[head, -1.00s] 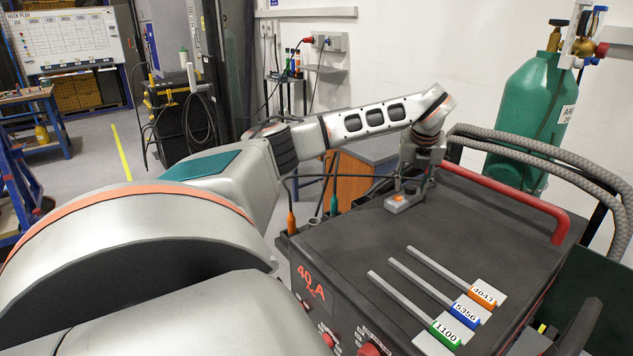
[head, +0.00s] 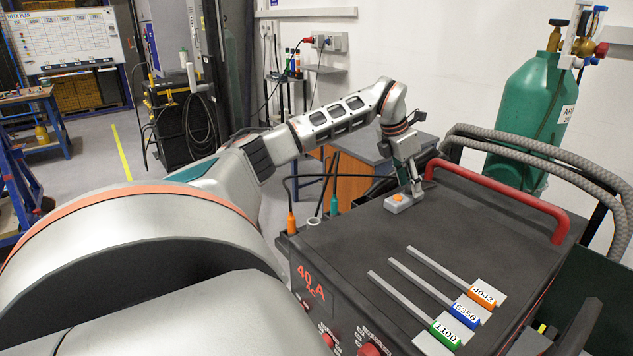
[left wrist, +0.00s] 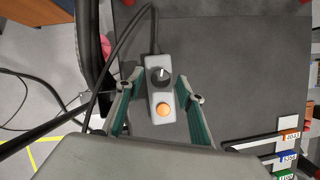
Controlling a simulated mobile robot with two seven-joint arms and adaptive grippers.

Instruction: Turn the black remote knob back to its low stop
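The remote is a small grey box (head: 400,204) lying on top of the black welding machine (head: 370,235). In the left wrist view the remote (left wrist: 151,119) shows its round black knob (left wrist: 160,76), with a light pointer mark directed towards the top of the picture, and an orange button (left wrist: 163,110). In the head view the knob is hidden by my gripper. My left gripper (head: 416,188) leans over the remote's far end. In the left wrist view its two green-padded fingers (left wrist: 160,80) stand apart on either side of the box and knob, with small gaps showing. My right gripper is out of view.
A black cable (left wrist: 128,38) runs from the remote's end. Three labelled rods (head: 430,290) lie at the machine's front right. A red handle bar (head: 500,200) runs along its far right edge. A green gas cylinder (head: 530,110) stands behind. The machine's middle top is clear.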

